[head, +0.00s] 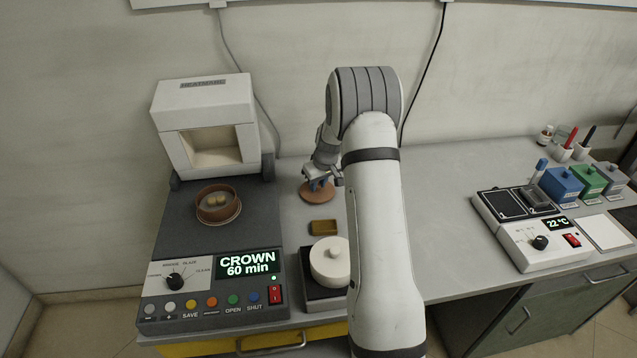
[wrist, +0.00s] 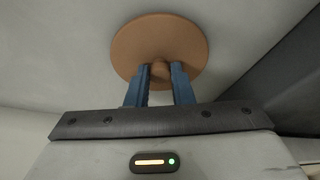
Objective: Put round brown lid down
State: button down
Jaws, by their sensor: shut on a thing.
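The round brown lid (head: 317,194) is a flat disc at the back of the grey counter, just right of the furnace. My gripper (head: 321,183) is over it, pointing down. In the wrist view my gripper's blue fingers (wrist: 160,80) are shut on the small knob at the middle of the lid (wrist: 185,42). The lid looks level and close to the counter top (wrist: 60,60); I cannot tell whether it touches.
The furnace (head: 207,125) is at left, with a round brown tray (head: 204,217) holding small pale pieces in front. A small brown dish (head: 323,227) and a white lidded pot (head: 330,262) stand nearer.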

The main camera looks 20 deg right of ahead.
jog(key=shift+f, duration=0.2)
jog(key=c, duration=1.3)
grip_release()
jog(key=shift+r, duration=0.2)
jog(key=a+b+v, duration=0.1)
jog(key=v, duration=1.1)
jog(key=s+a+r, duration=0.5)
jog(key=s+r, duration=0.2)
jog(key=s, duration=0.1)
jog(key=s+a, duration=0.2)
jog(key=s, duration=0.6)
jog(key=s+a+r+m, duration=0.1)
jog(key=s+a, duration=0.2)
jog(key=s, duration=0.6)
jog(key=s+a+m, duration=0.1)
jog(key=s+a, duration=0.2)
jog(key=s, duration=0.6)
jog(key=shift+s+a+r+g+h, duration=0.2)
jog(key=shift+r+g+h, duration=0.1)
jog(key=shift+r+g, duration=0.1)
